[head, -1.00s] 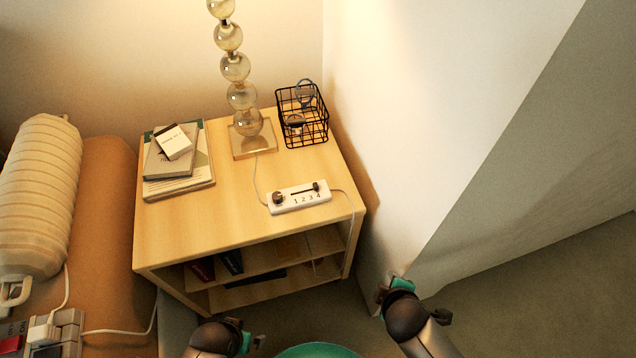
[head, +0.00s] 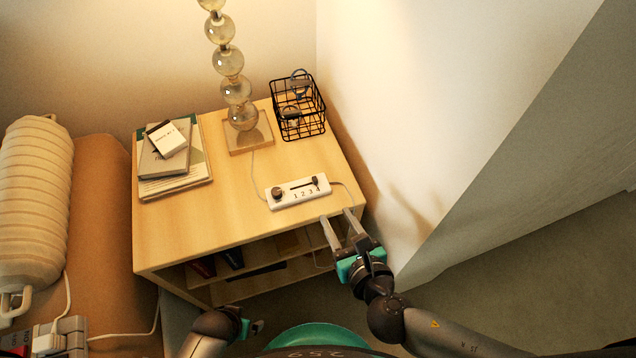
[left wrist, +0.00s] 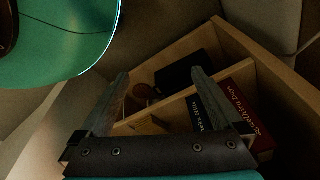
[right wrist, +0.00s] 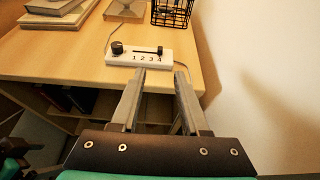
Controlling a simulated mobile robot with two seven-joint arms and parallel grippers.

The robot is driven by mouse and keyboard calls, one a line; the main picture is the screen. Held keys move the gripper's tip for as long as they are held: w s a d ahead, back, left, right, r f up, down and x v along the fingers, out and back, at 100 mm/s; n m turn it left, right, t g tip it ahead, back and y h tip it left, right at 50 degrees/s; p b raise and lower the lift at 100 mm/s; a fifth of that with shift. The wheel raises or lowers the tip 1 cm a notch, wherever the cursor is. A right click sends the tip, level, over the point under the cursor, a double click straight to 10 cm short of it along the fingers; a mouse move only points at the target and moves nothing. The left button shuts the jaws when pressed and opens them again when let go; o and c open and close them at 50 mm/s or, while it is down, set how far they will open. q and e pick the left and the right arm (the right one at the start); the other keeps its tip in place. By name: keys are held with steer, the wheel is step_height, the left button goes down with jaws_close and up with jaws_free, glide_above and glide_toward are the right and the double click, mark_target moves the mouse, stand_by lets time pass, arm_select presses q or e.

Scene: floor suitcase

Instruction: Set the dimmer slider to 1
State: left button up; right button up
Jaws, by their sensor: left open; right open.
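The white dimmer box (head: 299,193) lies on the wooden bedside table near its front right edge. It has a black round knob at its left, a black slider in a slot, and the numbers 1 2 3 4 below the slot. The slider handle (head: 314,182) is at the right end, by the 4; it also shows in the right wrist view (right wrist: 159,50). My right gripper (head: 337,217) is open and empty, just in front of the box and apart from it. My left gripper (left wrist: 158,82) is open and empty, low in front of the table's shelves.
A glass-ball lamp (head: 235,91), a black wire basket (head: 299,107) and stacked books (head: 172,160) stand behind the box. A wall (head: 415,120) rises close to the right of the table. A cable runs from the box's right end. The tabletop left of the box is clear.

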mark_target(316, 181)
steer(key=b+x, duration=0.4)
steer(key=x, duration=0.7)
steer(key=shift+w+a+f, duration=0.1)
steer(key=shift+w+f, duration=0.15)
arm_select(q)
steer(key=w+d+r, duration=0.1)
steer(key=w+r, duration=0.1)
steer(key=r, duration=0.3)
steer(key=w+d+r+t+b, duration=0.1)
steer(key=w+r, duration=0.2)
steer(key=r, duration=0.1)
steer(key=shift+d+r, duration=0.3)
steer(key=shift+r, duration=0.1)
arm_select(e)
steer(key=shift+x, duration=0.75)
arm_select(q)
steer(key=shift+w, duration=0.1)
arm_select(e)
jaws_close()
